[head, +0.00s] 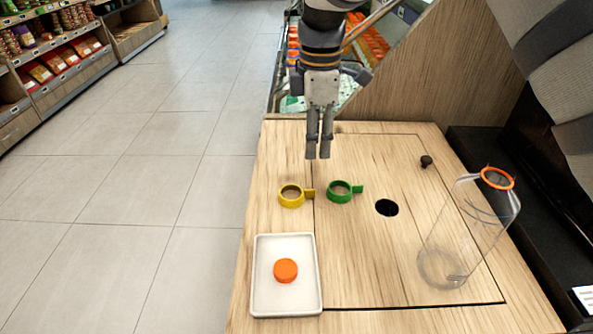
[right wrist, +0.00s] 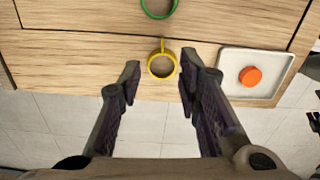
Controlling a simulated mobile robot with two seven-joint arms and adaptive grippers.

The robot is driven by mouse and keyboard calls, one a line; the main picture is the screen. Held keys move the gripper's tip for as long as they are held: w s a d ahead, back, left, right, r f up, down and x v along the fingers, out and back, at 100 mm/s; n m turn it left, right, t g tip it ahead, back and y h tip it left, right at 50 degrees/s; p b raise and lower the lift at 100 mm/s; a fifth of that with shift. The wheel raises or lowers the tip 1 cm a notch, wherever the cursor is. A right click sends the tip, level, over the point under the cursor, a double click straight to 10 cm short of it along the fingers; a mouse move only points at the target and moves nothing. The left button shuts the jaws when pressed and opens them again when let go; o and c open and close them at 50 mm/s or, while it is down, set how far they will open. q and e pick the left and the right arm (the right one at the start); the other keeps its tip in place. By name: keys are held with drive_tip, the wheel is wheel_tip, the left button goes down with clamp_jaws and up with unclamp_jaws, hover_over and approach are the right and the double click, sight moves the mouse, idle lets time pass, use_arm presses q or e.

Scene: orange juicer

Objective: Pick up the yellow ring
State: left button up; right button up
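The yellow ring (head: 291,203), with a short handle tab on its right, lies on the wooden counter above the white tray. It also shows in the right wrist view (right wrist: 162,77), lined up between the spread fingers. My right gripper (head: 318,156) points down above the counter, beyond the yellow ring and slightly right of it in the head view. In the right wrist view its fingers (right wrist: 161,78) are wide apart with nothing between their tips; the ring appears below and apart from them.
A white tray (head: 259,292) holds an orange cap (head: 286,270). A clear container (head: 462,240) with an orange rim and a black knob (head: 426,161) are at the right.

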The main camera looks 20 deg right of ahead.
drive_tip(key=f, duration=0.8)
drive_tip(key=f+b, duration=0.1)
drive_tip(key=f, duration=0.3)
drive_tip(key=shift+s, duration=0.25)
drive_tip(key=shift+r, duration=0.1)
clamp_jaws()
